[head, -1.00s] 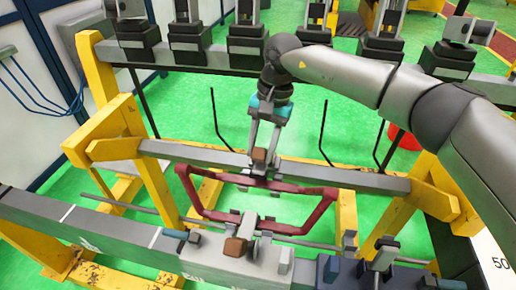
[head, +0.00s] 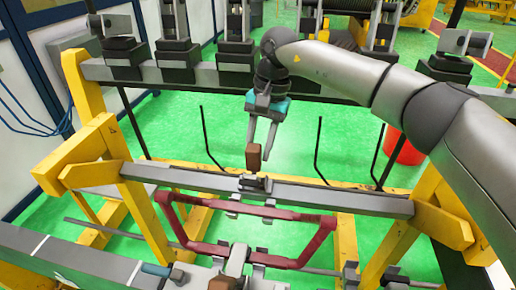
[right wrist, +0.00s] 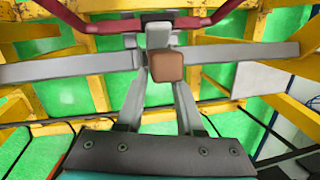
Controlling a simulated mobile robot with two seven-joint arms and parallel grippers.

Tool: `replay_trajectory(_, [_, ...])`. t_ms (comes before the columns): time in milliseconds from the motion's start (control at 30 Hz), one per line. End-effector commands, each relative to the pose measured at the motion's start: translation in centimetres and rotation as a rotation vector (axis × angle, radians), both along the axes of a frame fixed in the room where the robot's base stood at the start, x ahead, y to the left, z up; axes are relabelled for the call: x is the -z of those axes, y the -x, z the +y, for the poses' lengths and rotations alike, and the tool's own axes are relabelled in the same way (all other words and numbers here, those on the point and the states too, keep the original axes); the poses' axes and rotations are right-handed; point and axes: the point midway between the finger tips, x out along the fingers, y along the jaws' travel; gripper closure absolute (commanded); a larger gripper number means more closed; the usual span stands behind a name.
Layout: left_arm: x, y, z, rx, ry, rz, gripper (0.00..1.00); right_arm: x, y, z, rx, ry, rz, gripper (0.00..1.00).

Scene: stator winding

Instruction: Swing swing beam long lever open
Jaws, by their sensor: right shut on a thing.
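The grey swing beam (head: 330,195) lies across the yellow stands. A small grey clamp (head: 255,184) sits on its middle, above the red coil frame (head: 320,240). The brown grip of the long lever (head: 253,157) stands above this clamp; the lever's shank is largely hidden. My right gripper (head: 259,150) comes down from the back and is shut on the lever at this grip. In the right wrist view the brown grip (right wrist: 167,67) shows at the ends of my right fingers (right wrist: 160,90), in front of the beam (right wrist: 70,70). My left gripper is not in view.
A second brown grip (head: 224,283) is on the front fixture at the bottom edge. Thin black upright rods (head: 319,150) stand behind the beam on both sides. A rear rail (head: 205,75) carries several dark clamp blocks. Green floor lies open between the beam and that rail.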

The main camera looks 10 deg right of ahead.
Motion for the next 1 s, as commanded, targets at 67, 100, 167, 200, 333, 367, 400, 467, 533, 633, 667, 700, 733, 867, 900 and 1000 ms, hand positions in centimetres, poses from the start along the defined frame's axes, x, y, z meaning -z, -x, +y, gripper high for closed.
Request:
replay_trajectory(67, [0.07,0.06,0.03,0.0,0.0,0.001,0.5,0.23,0.07,0.44,-0.005,-0.009,0.001,1.0])
replay_trajectory(100, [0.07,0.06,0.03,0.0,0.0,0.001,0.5,0.23,0.12,0.49,-0.006,-0.009,0.001,1.0])
replay_trajectory(167, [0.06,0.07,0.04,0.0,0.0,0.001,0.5,0.23,0.17,0.51,-0.007,-0.009,0.003,0.94])
replay_trajectory(200, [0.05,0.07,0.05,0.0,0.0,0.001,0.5,0.22,0.18,0.5,-0.006,-0.008,0.004,0.9])
replay_trajectory(333, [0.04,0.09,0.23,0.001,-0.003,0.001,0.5,0.19,0.19,0.44,-0.006,-0.008,0.005,0.75])
replay_trajectory(367, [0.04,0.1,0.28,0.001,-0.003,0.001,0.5,0.18,0.19,0.43,-0.006,-0.008,0.005,0.72])
replay_trajectory(400, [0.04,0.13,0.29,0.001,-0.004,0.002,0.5,0.19,0.2,0.42,-0.006,-0.008,0.005,0.67])
replay_trajectory(467, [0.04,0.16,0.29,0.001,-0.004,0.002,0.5,0.18,0.2,0.4,-0.006,-0.007,0.006,0.61])
replay_trajectory(533, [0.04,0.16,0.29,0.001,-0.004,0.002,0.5,0.17,0.2,0.38,-0.005,-0.007,0.006,0.53])
replay_trajectory(633, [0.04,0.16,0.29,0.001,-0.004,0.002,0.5,0.16,0.21,0.37,-0.005,-0.007,0.006,0.42])
replay_trajectory(667, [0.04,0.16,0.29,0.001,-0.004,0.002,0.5,0.16,0.21,0.36,-0.005,-0.007,0.006,0.38])
replay_trajectory(700, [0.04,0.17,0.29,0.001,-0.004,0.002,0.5,0.16,0.21,0.36,-0.005,-0.007,0.006,0.34])
replay_trajectory(733, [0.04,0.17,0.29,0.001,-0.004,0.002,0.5,0.16,0.21,0.35,-0.005,-0.006,0.006,0.3])
replay_trajectory(867, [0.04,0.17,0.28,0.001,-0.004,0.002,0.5,0.16,0.22,0.35,-0.005,-0.006,0.006,0.3])
replay_trajectory(900, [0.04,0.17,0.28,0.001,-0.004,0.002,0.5,0.16,0.22,0.35,-0.005,-0.006,0.006,0.3])
replay_trajectory(1000, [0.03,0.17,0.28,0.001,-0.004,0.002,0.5,0.05,0.2,0.33,-0.005,-0.006,0.006,0.3])
